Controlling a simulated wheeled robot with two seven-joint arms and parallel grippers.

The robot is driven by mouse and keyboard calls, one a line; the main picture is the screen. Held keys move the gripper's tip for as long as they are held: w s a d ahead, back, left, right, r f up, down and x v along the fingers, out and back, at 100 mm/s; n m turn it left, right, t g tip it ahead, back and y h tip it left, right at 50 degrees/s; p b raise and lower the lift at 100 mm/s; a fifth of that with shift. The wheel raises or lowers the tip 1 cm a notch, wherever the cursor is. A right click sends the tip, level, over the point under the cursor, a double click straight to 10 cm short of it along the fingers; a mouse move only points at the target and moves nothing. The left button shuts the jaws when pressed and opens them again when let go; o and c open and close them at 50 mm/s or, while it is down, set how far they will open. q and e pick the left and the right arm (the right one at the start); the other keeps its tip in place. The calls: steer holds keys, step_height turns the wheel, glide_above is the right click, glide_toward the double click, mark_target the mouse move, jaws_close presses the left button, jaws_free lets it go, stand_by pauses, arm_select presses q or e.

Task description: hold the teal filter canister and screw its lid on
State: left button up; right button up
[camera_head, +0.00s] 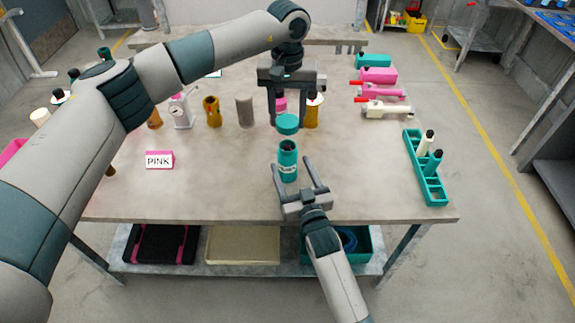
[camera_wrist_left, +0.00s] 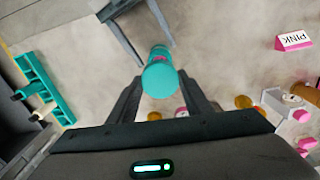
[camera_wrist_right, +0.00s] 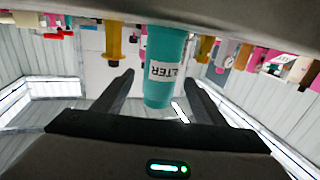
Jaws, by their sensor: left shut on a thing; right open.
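The teal filter canister (camera_head: 288,168) stands upright and open-topped near the front of the table, its dark mouth showing. My left gripper (camera_head: 287,121) points down and is shut on the teal lid (camera_head: 288,125), held above and slightly behind the canister, apart from it. In the left wrist view the lid (camera_wrist_left: 159,80) sits between the fingertips, with the canister (camera_wrist_left: 160,53) partly hidden beyond it. My right gripper (camera_head: 297,170) is open and low at the canister's front. In the right wrist view the labelled canister (camera_wrist_right: 166,65) appears between its spread fingers.
Behind the lid stand amber and grey cylinders (camera_head: 245,110) and a white gauge (camera_head: 181,113). A teal rack (camera_head: 425,168) is at the right, a PINK sign (camera_head: 159,160) at the left. Pink and white pumps (camera_head: 382,91) lie at the back right. Table around the canister is clear.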

steer(key=shift+w+a, duration=0.25)
steer(key=shift+w, duration=0.45)
steer(key=c, duration=1.6)
arm_select(q)
glide_above(288, 146)
steer(key=shift+f, duration=2.5)
steer(key=shift+f, duration=0.15)
steer(key=shift+f, duration=0.75)
steer(key=shift+f, duration=0.55)
arm_select(e)
jaws_close()
